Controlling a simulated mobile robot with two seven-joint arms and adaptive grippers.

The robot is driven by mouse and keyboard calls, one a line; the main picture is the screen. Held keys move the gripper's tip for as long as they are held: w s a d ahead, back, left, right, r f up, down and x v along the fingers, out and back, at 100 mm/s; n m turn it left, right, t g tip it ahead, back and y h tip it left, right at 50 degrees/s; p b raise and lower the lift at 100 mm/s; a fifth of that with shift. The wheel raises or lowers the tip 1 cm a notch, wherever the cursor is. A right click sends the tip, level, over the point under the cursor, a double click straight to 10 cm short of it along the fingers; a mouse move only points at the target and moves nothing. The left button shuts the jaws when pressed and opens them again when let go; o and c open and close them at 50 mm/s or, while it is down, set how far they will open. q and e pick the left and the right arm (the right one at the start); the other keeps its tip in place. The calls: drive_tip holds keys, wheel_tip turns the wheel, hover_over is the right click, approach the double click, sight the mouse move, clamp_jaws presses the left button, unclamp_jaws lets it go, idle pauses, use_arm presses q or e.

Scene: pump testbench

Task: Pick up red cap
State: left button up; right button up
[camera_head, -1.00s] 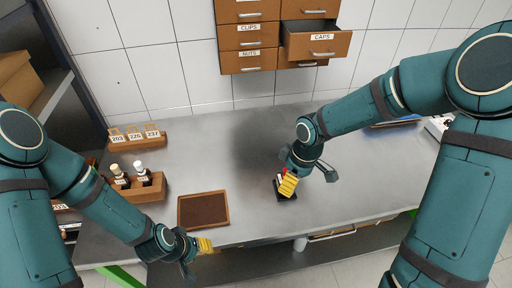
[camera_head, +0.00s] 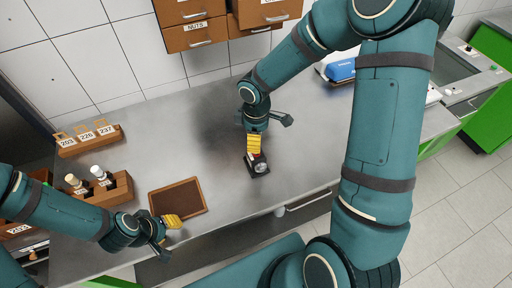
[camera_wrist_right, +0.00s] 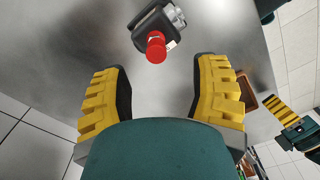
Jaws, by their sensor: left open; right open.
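The red cap (camera_wrist_right: 156,47) sits on a small dark pump part with a silver fitting (camera_wrist_right: 173,17), which stands on the grey table. The same pump part (camera_head: 260,165) shows in the head view, where I cannot make out the cap clearly behind my right gripper (camera_head: 254,144). My right gripper is open. In the right wrist view its two yellow fingers (camera_wrist_right: 162,92) stand wide apart with nothing between them, and the cap lies beyond their tips, about midway. My left gripper (camera_head: 172,221) is open and empty near the table's front edge, by the brown tray.
The brown tray (camera_head: 152,206) lies left of the pump part. A wooden holder with bottles (camera_head: 122,187) and a rack labelled 203, 226, 237 (camera_head: 63,152) stand at the left. A blue object (camera_head: 341,69) lies at the back right. The table around the pump part is clear.

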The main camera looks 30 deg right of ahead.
drive_tip(key=shift+w+f, duration=0.15)
drive_tip(key=shift+f, duration=1.2)
drive_tip(key=shift+w+f, duration=0.1)
drive_tip(key=shift+f, duration=1.2)
drive_tip(key=c, duration=0.9)
